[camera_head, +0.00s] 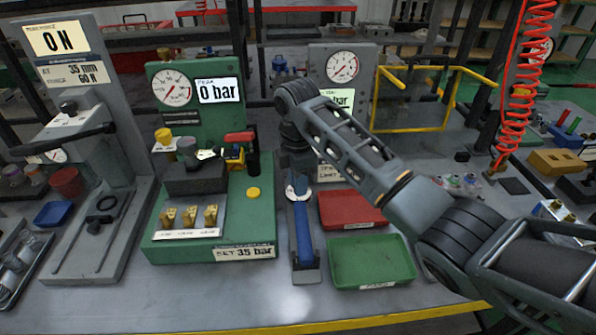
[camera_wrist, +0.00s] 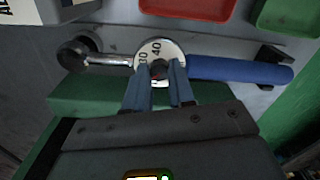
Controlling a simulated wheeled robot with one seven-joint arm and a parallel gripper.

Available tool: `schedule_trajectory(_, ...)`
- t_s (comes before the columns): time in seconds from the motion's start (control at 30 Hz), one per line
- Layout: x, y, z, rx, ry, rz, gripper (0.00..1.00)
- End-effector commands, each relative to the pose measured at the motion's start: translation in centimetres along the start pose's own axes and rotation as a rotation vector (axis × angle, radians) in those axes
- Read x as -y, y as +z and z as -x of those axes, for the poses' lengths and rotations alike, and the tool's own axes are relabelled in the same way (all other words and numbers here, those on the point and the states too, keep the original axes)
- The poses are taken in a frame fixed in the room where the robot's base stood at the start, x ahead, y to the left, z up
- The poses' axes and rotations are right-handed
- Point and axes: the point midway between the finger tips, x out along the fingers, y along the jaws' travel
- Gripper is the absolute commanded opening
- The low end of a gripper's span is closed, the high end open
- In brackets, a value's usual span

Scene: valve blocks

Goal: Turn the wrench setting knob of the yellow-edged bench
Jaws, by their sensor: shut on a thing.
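The wrench lies on the yellow-edged bench (camera_head: 340,322), right of the green test block. Its blue handle (camera_head: 304,236) points to the bench front; the handle is at the right in the wrist view (camera_wrist: 235,70), with the metal head (camera_wrist: 78,54) at the left. The setting knob (camera_wrist: 157,50) has a white dial with 30 and 40 showing and a dark centre. My gripper (camera_wrist: 160,72) has both fingers at the knob's centre and is shut on it.
The green block (camera_head: 260,225) with gauge and brass fittings stands close left of the wrench. A red tray (camera_head: 350,224) and a green tray (camera_head: 372,280) lie close on its right. A grey press (camera_head: 108,180) stands further left. A red coiled hose (camera_head: 515,110) hangs at right.

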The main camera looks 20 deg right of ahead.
Motion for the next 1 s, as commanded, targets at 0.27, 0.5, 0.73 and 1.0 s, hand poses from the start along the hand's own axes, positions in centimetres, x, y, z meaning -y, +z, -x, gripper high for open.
schedule_trajectory(0.27, 0.01, -0.02, 0.32, -0.005, 0.0, -0.192, 0.0)
schedule_trajectory(0.5, -0.02, -0.02, 0.18, -0.006, 0.0, -0.286, 0.0)
schedule_trajectory(0.73, -0.03, 0.03, 0.07, -0.007, 0.001, -0.319, 0.0)
schedule_trajectory(1.0, -0.04, 0.03, 0.05, -0.007, 0.001, -0.321, 0.0)
